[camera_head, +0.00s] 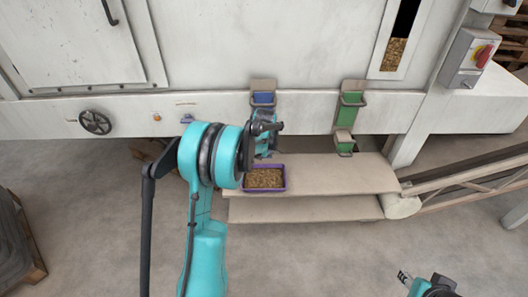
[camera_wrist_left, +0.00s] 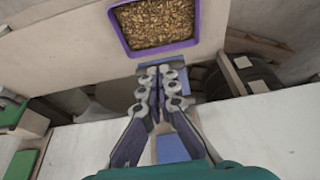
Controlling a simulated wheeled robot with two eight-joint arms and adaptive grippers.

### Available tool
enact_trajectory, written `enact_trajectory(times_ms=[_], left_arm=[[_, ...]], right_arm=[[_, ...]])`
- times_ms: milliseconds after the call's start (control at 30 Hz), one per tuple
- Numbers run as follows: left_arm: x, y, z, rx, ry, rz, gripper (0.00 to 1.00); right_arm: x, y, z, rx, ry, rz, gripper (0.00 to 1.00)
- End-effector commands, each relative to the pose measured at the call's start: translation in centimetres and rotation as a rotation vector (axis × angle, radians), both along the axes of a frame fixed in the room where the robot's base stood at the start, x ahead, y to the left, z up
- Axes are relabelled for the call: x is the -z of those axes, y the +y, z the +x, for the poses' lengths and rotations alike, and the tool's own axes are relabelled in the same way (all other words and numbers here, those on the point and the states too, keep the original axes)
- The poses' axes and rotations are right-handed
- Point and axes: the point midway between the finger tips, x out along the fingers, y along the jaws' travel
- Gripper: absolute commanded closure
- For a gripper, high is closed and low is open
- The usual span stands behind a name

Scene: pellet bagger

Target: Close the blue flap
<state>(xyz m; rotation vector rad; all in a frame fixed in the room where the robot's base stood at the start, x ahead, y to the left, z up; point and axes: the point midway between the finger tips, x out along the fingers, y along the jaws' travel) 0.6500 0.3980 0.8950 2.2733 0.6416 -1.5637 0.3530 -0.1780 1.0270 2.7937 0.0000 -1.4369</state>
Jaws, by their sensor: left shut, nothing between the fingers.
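The blue chute plate (camera_head: 263,98) shows on the machine front, below a tan block. My left gripper (camera_head: 266,140) is in front of its lower part and hides it, so the flap's position is unclear in the head view. In the left wrist view the gripper's fingers (camera_wrist_left: 160,88) are together and empty. A blue surface (camera_wrist_left: 172,149) shows between the finger bases, and a blue edge (camera_wrist_left: 147,69) shows just beyond the fingertips. I cannot tell whether the fingers touch it. My right gripper (camera_head: 404,277) is partly in view at the lower right; its jaw state is unclear.
A purple-rimmed tray (camera_head: 246,188) of pellets sits on the tan shelf (camera_head: 340,175) below the blue chute. A green chute (camera_head: 349,113) with a green flap (camera_head: 344,147) is to the right. A handwheel (camera_head: 95,122) and a red switch (camera_head: 483,56) are on the machine.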

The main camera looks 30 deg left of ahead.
Motion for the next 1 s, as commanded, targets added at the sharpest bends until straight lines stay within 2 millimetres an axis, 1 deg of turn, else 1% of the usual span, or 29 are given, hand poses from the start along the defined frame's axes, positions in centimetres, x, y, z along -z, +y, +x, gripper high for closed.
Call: enact_trajectory(times_ms=[167, 367, 600, 1000], left_arm=[[1.0, -0.2, -0.3, 0.002, -0.075, 0.047, 1.0], [2.3, -0.2, -0.4, 0.001, -0.213, 0.13, 1.0], [3.4, -0.1, -0.1, 0.0, -0.211, 0.129, 1.0], [4.5, 0.1, 0.1, 0.0, -0.21, 0.129, 1.0]], right_arm=[[1.3, 0.0, 0.0, 0.0, 0.0, 0.0, 0.6], [3.0, 0.0, 0.0, 0.0, 0.0, 0.0, 0.6], [4.0, 0.0, 0.0, 0.0, 0.0, 0.0, 0.6], [4.7, 0.0, 0.0, 0.0, 0.0, 0.0, 0.6]])
